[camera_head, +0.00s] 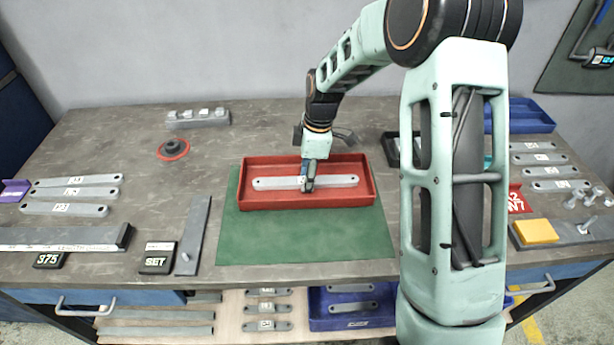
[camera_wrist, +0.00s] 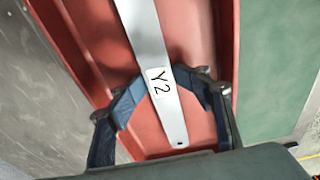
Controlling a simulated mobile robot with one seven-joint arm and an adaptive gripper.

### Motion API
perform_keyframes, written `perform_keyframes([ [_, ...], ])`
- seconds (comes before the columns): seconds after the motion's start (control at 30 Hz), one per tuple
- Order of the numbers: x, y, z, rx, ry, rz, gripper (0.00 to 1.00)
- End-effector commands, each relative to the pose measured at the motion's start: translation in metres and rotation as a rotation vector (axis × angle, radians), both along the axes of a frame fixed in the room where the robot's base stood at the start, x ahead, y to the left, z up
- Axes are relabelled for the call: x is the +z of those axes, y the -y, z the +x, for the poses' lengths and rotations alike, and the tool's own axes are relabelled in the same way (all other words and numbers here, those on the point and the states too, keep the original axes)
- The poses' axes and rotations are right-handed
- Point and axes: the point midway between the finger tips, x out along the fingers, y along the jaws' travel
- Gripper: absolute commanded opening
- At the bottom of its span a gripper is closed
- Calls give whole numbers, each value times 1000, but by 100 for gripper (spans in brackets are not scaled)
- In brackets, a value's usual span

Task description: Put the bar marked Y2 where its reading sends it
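The bar marked Y2 is a flat grey strip with a white label; it lies lengthwise in the red tray (camera_head: 374,192), its left part (camera_head: 268,184) in clear view. In the wrist view the Y2 bar (camera_wrist: 173,118) runs between the blue fingers of my gripper (camera_wrist: 161,78), whose tips meet the bar's two edges beside the label. The gripper looks shut on it. I cannot tell whether the bar is off the tray floor. The black 975 display (camera_head: 49,260) and SET block (camera_head: 157,260) stand at the front left.
The tray sits on a green mat (camera_head: 300,240). Other labelled bars lie left (camera_head: 75,192), right (camera_head: 540,159) and on the lower shelf (camera_head: 267,308). A blue bin (camera_head: 525,113) stands back right; a blue tray (camera_head: 322,322) sits below. My arm hides part of the bench.

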Motion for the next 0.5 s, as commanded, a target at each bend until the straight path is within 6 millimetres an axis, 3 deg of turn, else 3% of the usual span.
perform_keyframes([
  [0.03,-9,3,-6,0,-18,-4,40],
  [0.5,-7,4,-6,-1,-20,-6,40],
])
